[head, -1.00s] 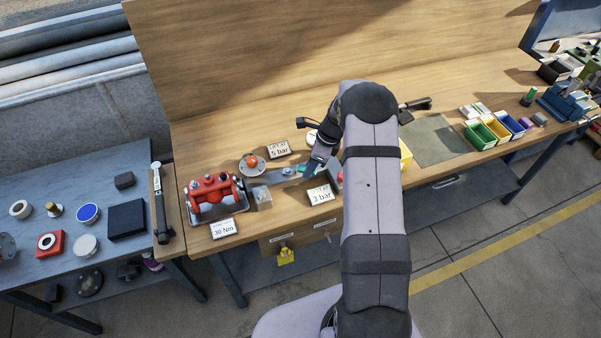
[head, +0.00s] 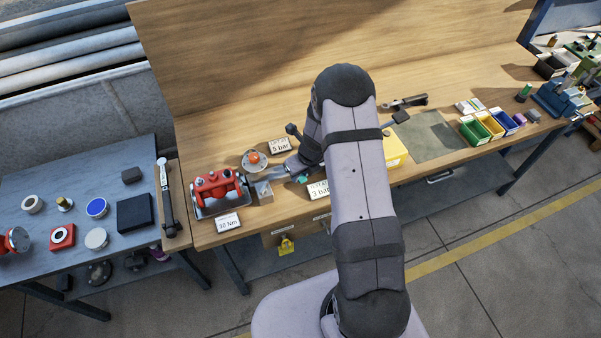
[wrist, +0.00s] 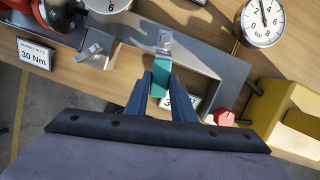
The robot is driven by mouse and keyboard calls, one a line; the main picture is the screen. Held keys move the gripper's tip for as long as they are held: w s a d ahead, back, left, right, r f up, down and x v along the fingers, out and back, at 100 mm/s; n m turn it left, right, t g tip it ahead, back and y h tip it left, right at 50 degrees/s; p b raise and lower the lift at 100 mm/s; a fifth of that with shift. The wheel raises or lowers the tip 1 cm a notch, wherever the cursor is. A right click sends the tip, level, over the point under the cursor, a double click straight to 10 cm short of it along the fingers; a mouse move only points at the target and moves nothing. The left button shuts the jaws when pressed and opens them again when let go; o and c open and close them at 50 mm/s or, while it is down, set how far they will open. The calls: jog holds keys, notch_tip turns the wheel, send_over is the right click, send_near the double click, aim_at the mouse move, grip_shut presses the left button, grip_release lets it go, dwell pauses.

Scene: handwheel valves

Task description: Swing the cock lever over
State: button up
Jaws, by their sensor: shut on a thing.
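The cock lever (wrist: 161,70) is a teal-sleeved handle on a grey metal fitting with a bolt at its pivot. In the wrist view it points from the pivot down towards my gripper (wrist: 159,88). My two blue fingers are shut on the teal sleeve, one on each side. In the head view a bit of the teal lever (head: 302,179) shows on the bench beside the grey fitting. My forearm and wrist hide most of the gripper there.
A pressure gauge (wrist: 262,22), red knob (wrist: 224,117) and yellow case (wrist: 285,110) lie right of the lever.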

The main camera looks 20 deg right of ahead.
jog(key=o, duration=0.9)
jog(key=shift+c, duration=0.2)
jog(key=shift+r, duration=3)
jog(key=shift+r, duration=0.1)
jog(key=b+v, duration=0.1)
jog(key=v, duration=0.6)
jog(key=shift+b, duration=0.4)
jog(key=shift+n, duration=0.3)
